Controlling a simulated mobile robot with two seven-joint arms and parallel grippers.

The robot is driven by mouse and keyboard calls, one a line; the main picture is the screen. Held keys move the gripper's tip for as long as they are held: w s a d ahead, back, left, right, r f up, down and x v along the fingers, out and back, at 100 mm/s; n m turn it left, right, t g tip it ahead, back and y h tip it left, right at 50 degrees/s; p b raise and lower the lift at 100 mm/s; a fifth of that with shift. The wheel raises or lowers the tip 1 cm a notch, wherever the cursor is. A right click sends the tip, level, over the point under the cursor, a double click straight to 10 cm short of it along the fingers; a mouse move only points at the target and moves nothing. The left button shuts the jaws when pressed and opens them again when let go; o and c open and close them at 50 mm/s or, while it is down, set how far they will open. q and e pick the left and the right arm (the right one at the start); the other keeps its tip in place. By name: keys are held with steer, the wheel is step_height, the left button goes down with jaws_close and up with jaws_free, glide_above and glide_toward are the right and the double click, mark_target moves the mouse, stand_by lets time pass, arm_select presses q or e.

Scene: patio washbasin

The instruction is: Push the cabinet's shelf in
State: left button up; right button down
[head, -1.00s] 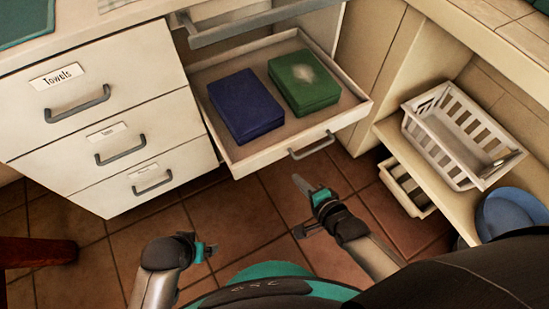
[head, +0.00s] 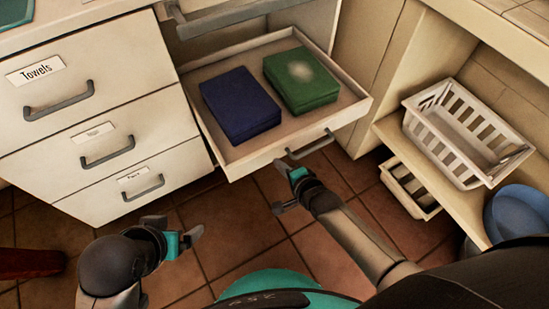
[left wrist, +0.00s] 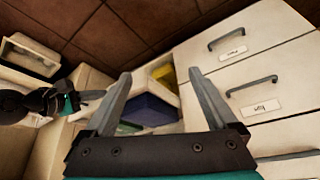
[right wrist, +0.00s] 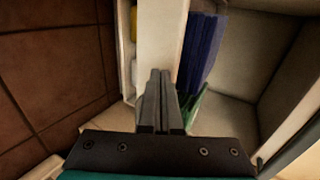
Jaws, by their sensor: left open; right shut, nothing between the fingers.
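The cabinet's shelf (head: 255,160) is a white pull-out tray standing out from the cabinet, with a grey handle (head: 312,145) on its front. A dark blue folded item (head: 240,105) and a green one (head: 301,80) lie in it. My right gripper (head: 281,166) is shut and empty, its tip close to the shelf's front below the handle's left end; contact cannot be told. In the right wrist view its closed fingers (right wrist: 161,75) overlap the white front. My left gripper (head: 197,235) is open and empty, lower left of the shelf. The shelf also shows between its fingers in the left wrist view (left wrist: 169,80).
Shut drawers, the top one labelled Towels (head: 85,65), stand left of the shelf. A grey-railed tray (head: 215,20) juts out above it. A white basket (head: 465,135) and blue bowl (head: 515,215) sit on a side ledge at right. Tiled floor is clear in front.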

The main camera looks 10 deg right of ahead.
mark_target(269, 152)
steer(key=shift+w+a, duration=0.3)
steer(key=shift+w, duration=0.55)
arm_select(q)
steer(key=shift+w+d+f+t+h+b, duration=0.2)
steer(key=shift+w+d+t+h+b, duration=0.45)
steer(key=shift+w+d+t, duration=0.75)
arm_select(e)
steer(key=shift+w+a, duration=0.25)
steer(key=shift+w, duration=0.45)
arm_select(q)
steer(key=shift+d, duration=0.15)
arm_select(e)
steer(key=shift+r, duration=0.1)
